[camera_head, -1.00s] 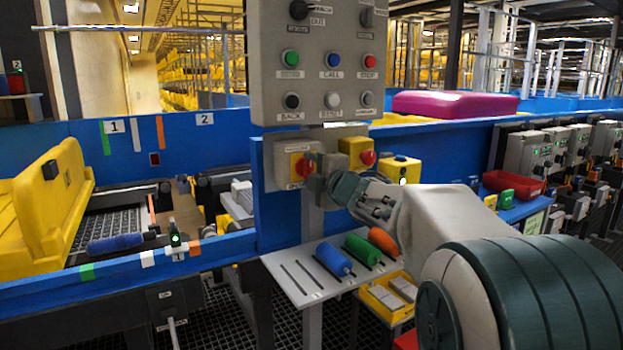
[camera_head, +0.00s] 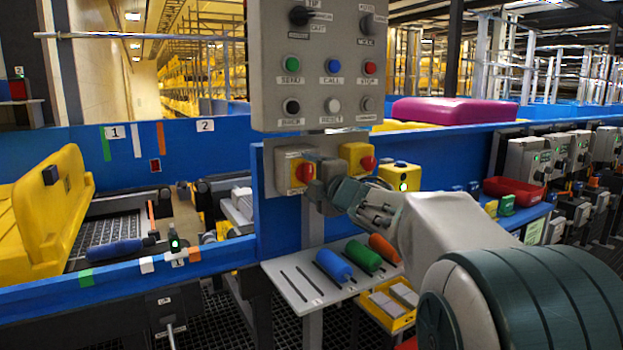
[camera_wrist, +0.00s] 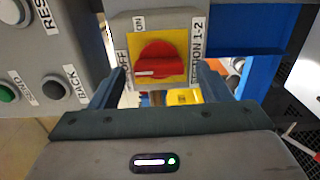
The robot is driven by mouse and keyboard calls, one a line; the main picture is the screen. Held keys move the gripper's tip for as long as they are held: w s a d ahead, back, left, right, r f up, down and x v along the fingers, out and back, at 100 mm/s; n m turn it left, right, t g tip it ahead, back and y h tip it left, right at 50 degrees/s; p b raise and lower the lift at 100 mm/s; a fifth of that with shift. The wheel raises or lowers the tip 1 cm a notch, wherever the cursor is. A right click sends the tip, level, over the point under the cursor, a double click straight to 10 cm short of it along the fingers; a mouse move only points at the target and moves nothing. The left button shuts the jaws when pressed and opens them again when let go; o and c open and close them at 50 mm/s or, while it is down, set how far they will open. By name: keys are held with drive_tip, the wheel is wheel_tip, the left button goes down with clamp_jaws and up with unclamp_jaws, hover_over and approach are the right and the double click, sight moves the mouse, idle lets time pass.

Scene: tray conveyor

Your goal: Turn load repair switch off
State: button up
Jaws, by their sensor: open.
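A red rotary knob on a yellow plate (camera_head: 291,168) is mounted on a grey box left of my gripper (camera_head: 318,186). In the wrist view, the knob (camera_wrist: 160,60) lies ahead between the two open fingers of my gripper (camera_wrist: 160,78), with a gap on each side. Its white mark lies toward the left, on the side of the OFF label (camera_wrist: 123,68); an ON label (camera_wrist: 139,23) is above. The label on the right reads SECTION 1-2. I cannot read a load repair label. In the head view, my fingers partly hide the box.
A grey panel (camera_head: 260,75) with several buttons and selectors hangs just above. A second red knob (camera_head: 368,163) and a yellow box with a green light (camera_head: 400,176) are close on the right. A sloped rack (camera_head: 283,267) with coloured cylinders is below.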

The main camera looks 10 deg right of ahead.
drive_tip(key=p+v, duration=0.2)
drive_tip(key=v, duration=1.2)
